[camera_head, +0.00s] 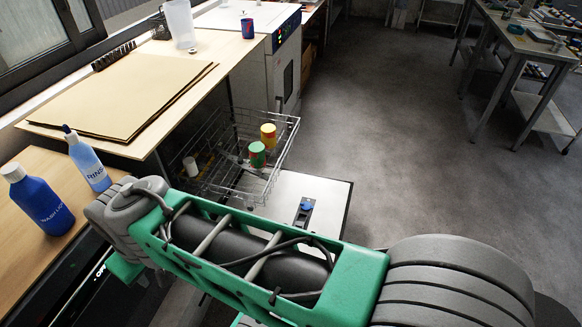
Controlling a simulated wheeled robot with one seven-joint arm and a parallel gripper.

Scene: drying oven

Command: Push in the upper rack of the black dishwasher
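The upper rack (280,125) is a grey wire basket, pulled out from under the worktop above the dishwasher's lowered door (325,190). The door's pale inner face shows a small dark panel with a blue cap. My green and grey arm crosses the foreground and hides the near part of the dishwasher. My gripper is not in view, so its state and any contact with the rack cannot be seen.
A blue bottle (42,207) and a light blue rinse bottle (88,160) stand on the left wooden counter. Brown sheets (120,95) lie on the worktop. A white oven (285,75) stands behind the rack. Open grey floor (400,130) lies to the right.

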